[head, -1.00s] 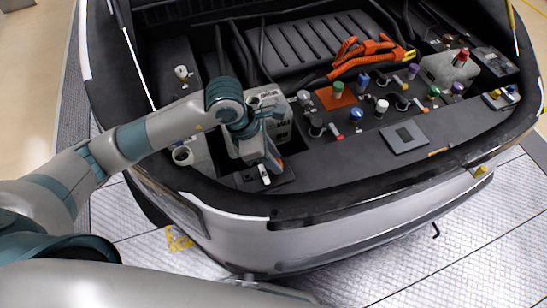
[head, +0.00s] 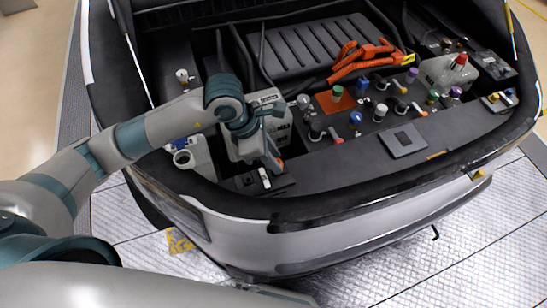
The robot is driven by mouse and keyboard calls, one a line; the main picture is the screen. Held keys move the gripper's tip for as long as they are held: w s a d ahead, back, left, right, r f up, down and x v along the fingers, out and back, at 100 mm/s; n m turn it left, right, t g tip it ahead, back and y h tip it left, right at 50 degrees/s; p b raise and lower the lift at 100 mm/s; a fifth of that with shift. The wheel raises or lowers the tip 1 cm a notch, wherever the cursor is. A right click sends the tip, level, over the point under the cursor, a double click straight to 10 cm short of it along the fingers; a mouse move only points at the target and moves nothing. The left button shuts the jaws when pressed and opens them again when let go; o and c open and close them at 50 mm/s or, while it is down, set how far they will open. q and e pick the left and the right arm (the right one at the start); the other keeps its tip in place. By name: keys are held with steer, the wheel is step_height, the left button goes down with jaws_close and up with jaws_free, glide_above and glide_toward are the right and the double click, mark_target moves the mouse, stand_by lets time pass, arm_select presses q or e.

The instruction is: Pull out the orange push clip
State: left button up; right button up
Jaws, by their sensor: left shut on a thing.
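My left gripper (head: 275,162) reaches down into the front compartment of the car, beside a pale grey box-shaped unit. It is shut, and a small orange piece, which looks like the orange push clip (head: 281,163), shows at its fingertips. The fingers cover most of the clip, and I cannot tell whether it is still seated. My right gripper is not in view.
The car's front edge runs below my arm.

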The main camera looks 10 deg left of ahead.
arm_select(q)
steer(key=shift+r+p, duration=0.4)
steer(key=shift+r, duration=0.7)
